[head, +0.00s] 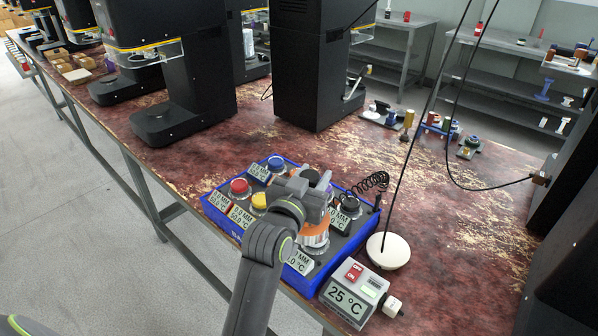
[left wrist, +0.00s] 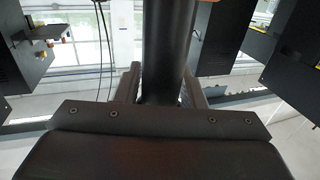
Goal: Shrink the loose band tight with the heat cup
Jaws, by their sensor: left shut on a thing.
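My left gripper (head: 316,190) is over the blue tray (head: 222,222) at the table's front edge and is shut on a dark handle. In the left wrist view this handle, a black cylinder (left wrist: 167,50), stands between the two fingers. Below the gripper is an orange and silver cup body (head: 316,238), apparently the heat cup belonging to that handle; I cannot tell if it is clear of the tray. Other cups have red (head: 239,187), yellow (head: 259,201), blue (head: 276,163) and black (head: 350,204) tops, with MM and °C labels. I cannot make out the loose band. My right gripper is out of view.
A control box (head: 350,297) with a red button reads 25 °C beside the tray. A white disc (head: 388,250) has a dark cable rising from it. A coiled cord (head: 372,182) lies behind. Tall black machines (head: 312,70) stand along the table.

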